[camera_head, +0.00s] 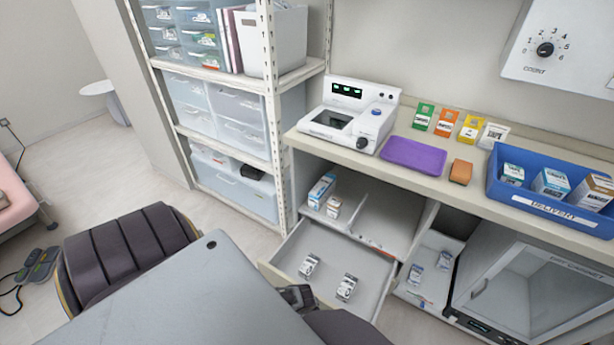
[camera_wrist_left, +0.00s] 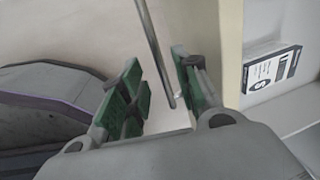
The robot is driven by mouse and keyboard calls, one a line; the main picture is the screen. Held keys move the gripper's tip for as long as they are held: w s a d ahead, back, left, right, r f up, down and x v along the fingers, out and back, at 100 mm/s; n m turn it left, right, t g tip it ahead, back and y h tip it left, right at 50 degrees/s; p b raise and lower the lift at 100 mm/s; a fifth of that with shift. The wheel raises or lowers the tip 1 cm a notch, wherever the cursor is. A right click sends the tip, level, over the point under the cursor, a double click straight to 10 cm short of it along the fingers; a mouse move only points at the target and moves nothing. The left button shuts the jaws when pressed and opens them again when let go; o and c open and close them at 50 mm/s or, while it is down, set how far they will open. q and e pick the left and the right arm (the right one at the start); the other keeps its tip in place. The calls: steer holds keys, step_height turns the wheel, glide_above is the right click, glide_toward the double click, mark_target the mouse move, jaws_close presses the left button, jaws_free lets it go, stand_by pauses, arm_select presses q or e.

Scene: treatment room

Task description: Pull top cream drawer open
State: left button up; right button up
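The cream drawer (camera_head: 349,256) under the counter stands pulled out in the head view, with two small white boxes (camera_head: 309,266) (camera_head: 347,287) inside. Its front is mostly hidden by my arm. My left gripper (camera_head: 297,297) is at the drawer's front, its fingertips hidden there. In the left wrist view, its green-padded fingers (camera_wrist_left: 163,90) are apart, one on each side of a thin metal handle bar (camera_wrist_left: 155,50), with gaps visible. The drawer's cream front edge (camera_wrist_left: 229,45) and one box (camera_wrist_left: 270,70) are to the right. My right gripper is not in view.
The counter above holds a white device (camera_head: 350,115), a purple tray (camera_head: 413,156) and a blue delivery bin (camera_head: 550,200). A glass-door cabinet (camera_head: 535,285) is at lower right. A shelf rack (camera_head: 272,110) stands left of the drawer. Floor (camera_head: 125,180) is clear farther left.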

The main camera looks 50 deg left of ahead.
arm_select(q)
step_height(320, 180, up, 9)
steer(key=s, duration=0.1)
steer(key=shift+s+d, duration=0.25)
steer(key=shift+s, duration=0.15)
stand_by(0.5)
steer(key=shift+s, duration=0.15)
stand_by(0.6)
